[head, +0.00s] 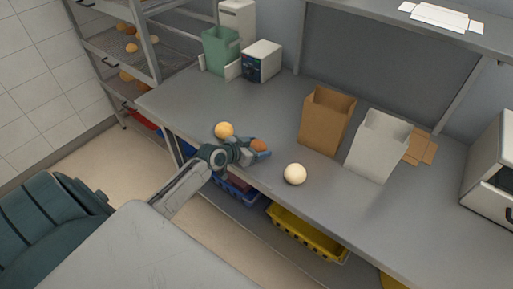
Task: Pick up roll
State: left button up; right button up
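Three rolls lie on the grey counter (390,220) in the head view. A golden roll (224,130) is on the left, a brown roll (259,145) in the middle, and a pale roll (295,174) on the right. My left gripper (259,150) is at the brown roll, over the counter's front edge. A blue finger-like part shows just below this roll. I cannot tell whether the fingers are closed on it or only around it. The golden roll is just behind the gripper's wrist. My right gripper is not in view.
A brown paper bag (326,122) and a white paper bag (378,145) stand behind the pale roll. A green bin (220,50) and a small white box (262,61) are at the back left. Yellow (305,232) and blue crates sit below the counter.

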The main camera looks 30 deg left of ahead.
aim_at(254, 144)
pick_arm(q)
jog(key=c, duration=0.6)
jog(key=shift+c, duration=0.2)
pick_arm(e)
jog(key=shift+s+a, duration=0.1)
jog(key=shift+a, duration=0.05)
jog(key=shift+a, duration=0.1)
